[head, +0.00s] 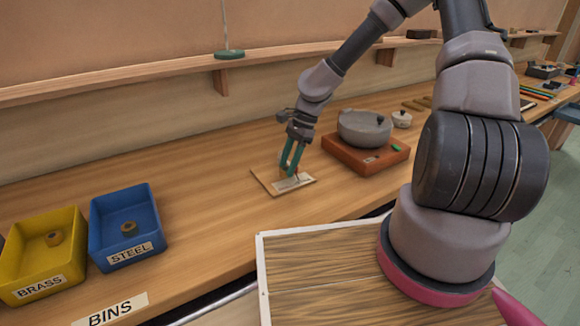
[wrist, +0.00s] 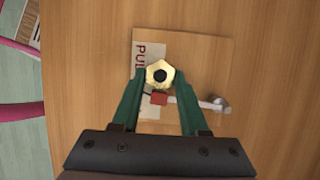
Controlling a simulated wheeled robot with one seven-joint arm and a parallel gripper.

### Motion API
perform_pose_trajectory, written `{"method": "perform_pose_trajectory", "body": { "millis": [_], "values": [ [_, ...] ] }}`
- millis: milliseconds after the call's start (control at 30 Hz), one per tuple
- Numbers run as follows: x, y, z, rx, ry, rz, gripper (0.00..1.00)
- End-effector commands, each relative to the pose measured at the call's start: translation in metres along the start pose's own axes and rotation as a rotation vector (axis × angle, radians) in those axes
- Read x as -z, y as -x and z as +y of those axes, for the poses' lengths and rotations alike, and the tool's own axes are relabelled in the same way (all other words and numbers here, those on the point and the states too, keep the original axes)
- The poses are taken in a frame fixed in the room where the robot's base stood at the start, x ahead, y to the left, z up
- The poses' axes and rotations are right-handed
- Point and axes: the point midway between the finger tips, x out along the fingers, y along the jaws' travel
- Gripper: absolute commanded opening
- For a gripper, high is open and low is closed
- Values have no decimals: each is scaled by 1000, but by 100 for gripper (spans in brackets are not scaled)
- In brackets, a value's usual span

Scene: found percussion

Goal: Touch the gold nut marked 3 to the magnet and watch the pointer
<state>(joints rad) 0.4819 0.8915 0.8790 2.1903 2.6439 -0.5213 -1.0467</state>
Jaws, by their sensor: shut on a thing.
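My gripper (head: 290,160) has green fingers and reaches down over a small wooden board (head: 262,182) on the bench. In the wrist view my gripper (wrist: 160,78) is shut on a gold nut (wrist: 159,66); no number shows on it. Below the nut in that view lies a red block (wrist: 158,99), probably the magnet, joined to a pale pointer (wrist: 195,102) with a round metal end. The board (wrist: 200,55) carries a partly hidden label. I cannot tell whether the nut touches the red block.
A yellow bin (head: 20,245) marked BRASS and a blue bin (head: 97,225) marked STEEL each hold a nut. Bare bench lies between bins and board.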

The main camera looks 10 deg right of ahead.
Motion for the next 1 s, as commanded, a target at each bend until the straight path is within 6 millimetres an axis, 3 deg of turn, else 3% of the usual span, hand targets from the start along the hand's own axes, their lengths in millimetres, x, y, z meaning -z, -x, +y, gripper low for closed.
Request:
{"method": "perform_pose_trajectory", "body": {
  "millis": [1000],
  "values": [
    [8,4,0,0,0,0,0]
  ]
}}
